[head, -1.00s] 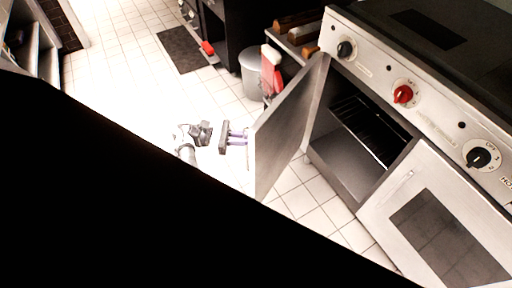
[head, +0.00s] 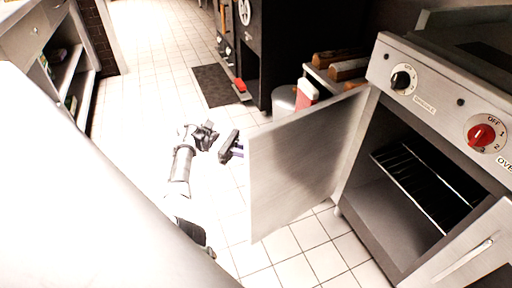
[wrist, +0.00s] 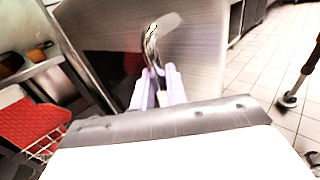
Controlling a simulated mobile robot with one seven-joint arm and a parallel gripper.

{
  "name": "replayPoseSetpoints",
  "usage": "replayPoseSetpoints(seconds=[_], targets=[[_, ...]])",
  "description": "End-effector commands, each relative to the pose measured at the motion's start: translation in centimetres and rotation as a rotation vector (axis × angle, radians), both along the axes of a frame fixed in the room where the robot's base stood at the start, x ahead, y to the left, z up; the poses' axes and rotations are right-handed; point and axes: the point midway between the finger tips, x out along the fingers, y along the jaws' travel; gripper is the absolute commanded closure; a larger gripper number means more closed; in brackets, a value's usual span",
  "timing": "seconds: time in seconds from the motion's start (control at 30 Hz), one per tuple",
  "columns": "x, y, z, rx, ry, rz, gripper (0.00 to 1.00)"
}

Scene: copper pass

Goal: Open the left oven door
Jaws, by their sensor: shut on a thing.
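The left oven door (head: 300,160) stands open, swung out to the left of the oven, with its inner face towards the head view. The oven cavity (head: 390,200) shows a wire rack (head: 430,180). In the wrist view the door's outer face (wrist: 205,45) fills the upper middle, with its metal handle (wrist: 151,42). My gripper (wrist: 157,82) is shut on the handle, its pale fingers on either side of the lower part. In the head view my gripper (head: 232,148) is at the door's free edge, partly hidden behind the door.
The right oven door (head: 465,265) is shut. Knobs, one black (head: 401,80) and one red (head: 481,134), sit on the front panel. A grey bin (head: 284,98) stands behind the door.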

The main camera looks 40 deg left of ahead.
Motion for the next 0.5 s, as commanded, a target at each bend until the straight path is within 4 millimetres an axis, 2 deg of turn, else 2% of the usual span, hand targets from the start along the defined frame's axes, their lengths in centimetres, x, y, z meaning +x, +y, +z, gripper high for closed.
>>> replayPoseSetpoints(seconds=[0.5], targets=[[0.27, 0.15, 0.15, -0.001, -0.005, -0.02, 1.0]])
